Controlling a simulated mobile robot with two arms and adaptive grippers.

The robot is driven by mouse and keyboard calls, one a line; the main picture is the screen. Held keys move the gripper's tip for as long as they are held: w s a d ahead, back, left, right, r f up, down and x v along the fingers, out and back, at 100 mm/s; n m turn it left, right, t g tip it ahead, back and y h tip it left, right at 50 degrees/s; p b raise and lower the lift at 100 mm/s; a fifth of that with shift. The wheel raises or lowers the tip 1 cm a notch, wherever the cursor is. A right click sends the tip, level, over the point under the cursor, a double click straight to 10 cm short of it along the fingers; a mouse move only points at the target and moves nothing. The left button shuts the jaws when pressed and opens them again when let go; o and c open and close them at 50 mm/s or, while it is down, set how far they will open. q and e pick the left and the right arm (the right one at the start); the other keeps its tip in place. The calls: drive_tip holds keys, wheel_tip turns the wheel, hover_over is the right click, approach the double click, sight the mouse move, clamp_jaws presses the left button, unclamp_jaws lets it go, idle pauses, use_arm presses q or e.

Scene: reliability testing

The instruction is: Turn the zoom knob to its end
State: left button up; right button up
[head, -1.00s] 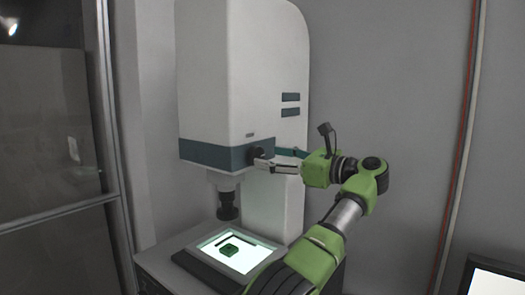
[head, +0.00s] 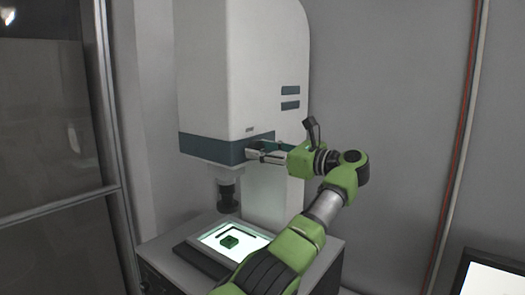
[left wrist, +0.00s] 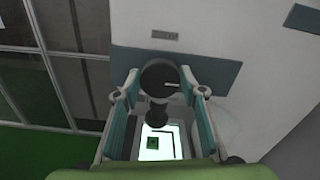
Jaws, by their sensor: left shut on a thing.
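The zoom knob (left wrist: 159,77) is a round black knob with a light index line that points right in the left wrist view. It sits on the teal band of the tall white microscope (head: 222,75). My left gripper (head: 255,148) is at the knob, with one finger on each side of it. It is shut on the knob, and in the head view the fingers hide most of it. In the left wrist view, the fingertips (left wrist: 160,82) flank the knob. My right gripper is not in view.
Below the knob are the dark lens (head: 227,197) and a lit stage (head: 262,240) with a small green part (head: 230,242). A glass partition (head: 55,150) stands left, and a monitor (head: 495,275) is at the lower right.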

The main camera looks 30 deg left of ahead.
use_arm(q)
drive_tip(key=shift+m, duration=0.3)
drive_tip(key=shift+w+m, duration=0.1)
drive_tip(key=shift+m, duration=1.1)
drive_tip(key=m, duration=0.2)
drive_tip(key=shift+m, duration=0.4)
drive_tip(key=m+p, duration=0.2)
drive_tip(key=m, duration=0.4)
drive_tip(key=shift+w+r, duration=0.1)
drive_tip(key=shift+w, duration=0.05)
drive_tip(key=m+p, duration=0.1)
drive_tip(key=m, duration=0.2)
drive_tip(key=shift+m, duration=0.4)
drive_tip(key=m+p, duration=0.1)
drive_tip(key=m, duration=0.2)
drive_tip(key=shift+m, duration=0.4)
drive_tip(key=shift+f+m+p, duration=0.15)
drive_tip(key=shift+m+p, duration=0.1)
drive_tip(key=shift+m, duration=0.9)
drive_tip(key=shift+f+m+p, duration=0.1)
drive_tip(key=shift+m+p, duration=0.15)
drive_tip(key=shift+m, duration=0.9)
drive_tip(key=o, duration=1.1)
drive_tip(key=shift+w+f, duration=0.1)
drive_tip(key=shift+f, duration=0.05)
